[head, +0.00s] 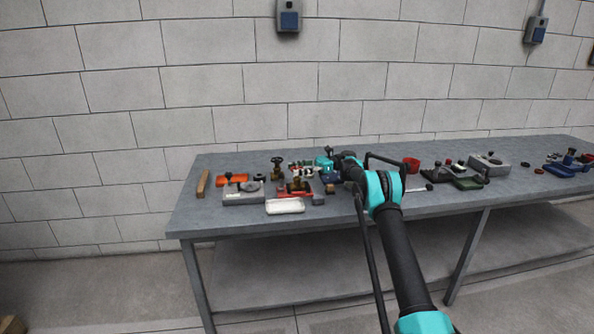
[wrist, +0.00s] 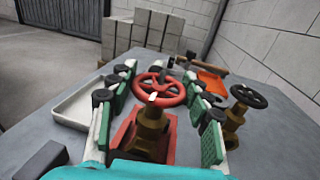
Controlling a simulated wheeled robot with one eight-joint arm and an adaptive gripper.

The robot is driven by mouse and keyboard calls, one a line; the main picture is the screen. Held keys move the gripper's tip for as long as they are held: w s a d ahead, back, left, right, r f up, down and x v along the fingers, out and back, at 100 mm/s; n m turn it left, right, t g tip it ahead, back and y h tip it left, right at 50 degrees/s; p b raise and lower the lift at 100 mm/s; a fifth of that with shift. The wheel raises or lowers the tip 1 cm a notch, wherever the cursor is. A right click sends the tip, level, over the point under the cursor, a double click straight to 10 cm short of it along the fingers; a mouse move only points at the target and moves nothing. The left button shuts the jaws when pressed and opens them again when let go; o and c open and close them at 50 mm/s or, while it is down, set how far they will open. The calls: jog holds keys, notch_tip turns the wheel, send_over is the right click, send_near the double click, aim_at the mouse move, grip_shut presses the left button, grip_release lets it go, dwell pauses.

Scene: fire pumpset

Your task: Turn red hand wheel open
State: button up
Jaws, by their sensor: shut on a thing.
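The red hand wheel (wrist: 174,97) sits on top of a brass valve (wrist: 150,137) in the middle of the wrist view. The valve stands in a red holder (wrist: 122,141). My gripper (wrist: 156,73) has one green-padded finger on each side of the wheel and is shut on its rim. In the head view my gripper (head: 299,169) is over the brass valve (head: 298,186) on the table, and its fingers largely hide the wheel there. The exact finger contact is hard to see.
A second brass valve with a black hand wheel (wrist: 249,97) stands close on the right in the wrist view. A white tray (head: 285,206) lies at the front table edge. The wall runs behind.

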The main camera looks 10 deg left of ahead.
jog(key=shift+n+g+h, duration=0.3)
jog(key=shift+n+g, duration=0.1)
jog(key=shift+g, duration=0.1)
jog(key=o, duration=1.2)
jog(key=shift+r, duration=0.1)
notch_tip(320, 180, up, 10)
jog(key=shift+f, duration=0.15)
